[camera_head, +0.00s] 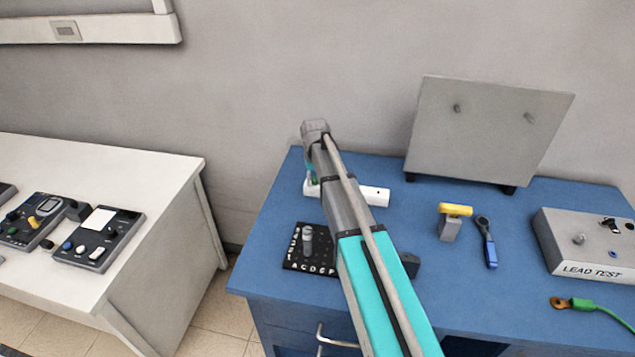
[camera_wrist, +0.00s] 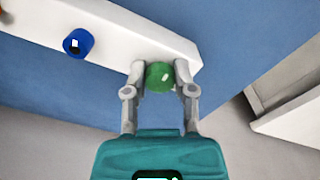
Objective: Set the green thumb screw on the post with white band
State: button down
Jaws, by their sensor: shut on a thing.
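The green thumb screw (camera_wrist: 159,76) sits between the two fingertips of my gripper (camera_wrist: 159,85) in the wrist view. My gripper is shut on it, over the edge of a white bar (camera_wrist: 125,28). I cannot tell whether the screw touches the bar. A blue knob (camera_wrist: 78,42) with a dark centre is on the bar, to the left. In the head view the white bar (camera_head: 375,196) lies on the blue table, partly hidden by my arm, and the green screw cannot be made out. I cannot make out a post with a white band in either view.
The blue table (camera_head: 270,270) holds a black lettered board (camera_head: 310,262), an upright grey panel (camera_head: 490,130), a yellow-topped block (camera_head: 452,222), a blue-handled tool (camera_head: 488,242), a lead test box (camera_head: 585,245) and a green lead (camera_head: 590,304). A white table (camera_head: 150,190) stands left.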

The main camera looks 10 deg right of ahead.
jog(key=shift+w+r+p, duration=0.3)
jog(key=shift+r+p, duration=0.05)
jog(key=shift+s+r+p, duration=0.1)
jog(key=shift+r+p, duration=1.25)
dwell(0.8)
jog(key=shift+r+p, duration=1.65)
jog(key=shift+p, duration=0.05)
jog(key=shift+s, duration=0.15)
